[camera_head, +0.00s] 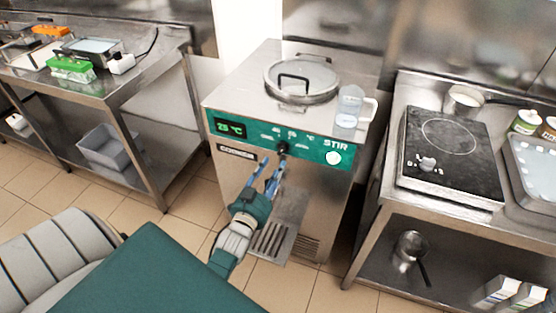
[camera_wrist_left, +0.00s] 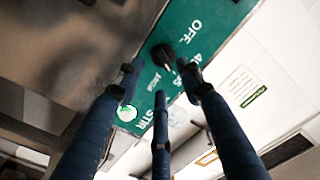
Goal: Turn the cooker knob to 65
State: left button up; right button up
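The cooker (camera_head: 232,165) is a steel machine with a green front panel (camera_head: 225,113). Its display (camera_head: 230,128) appears to read 25 °C. The black cooker knob (camera_head: 282,148) sits mid-panel below the temperature marks; in the left wrist view the knob (camera_wrist_left: 162,55) shows beside "OFF" and partly hidden numbers. My left gripper (camera_head: 270,172) is just below and in front of the knob. In the left wrist view the left gripper (camera_wrist_left: 160,80) has its blue fingers spread, with the knob seen beyond the gap between the tips; contact does not show. My right gripper is not in view.
A round glass lid (camera_head: 302,80) and a clear jug (camera_head: 350,105) are on the cooker top. A white round button (camera_head: 334,158) sits under "STIR". A steel tray (camera_head: 270,240) juts out below. Counters stand left and right, one with a black hob (camera_head: 450,165).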

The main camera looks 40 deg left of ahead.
pick_arm(q)
jog(key=v, duration=0.6)
dwell(0.4)
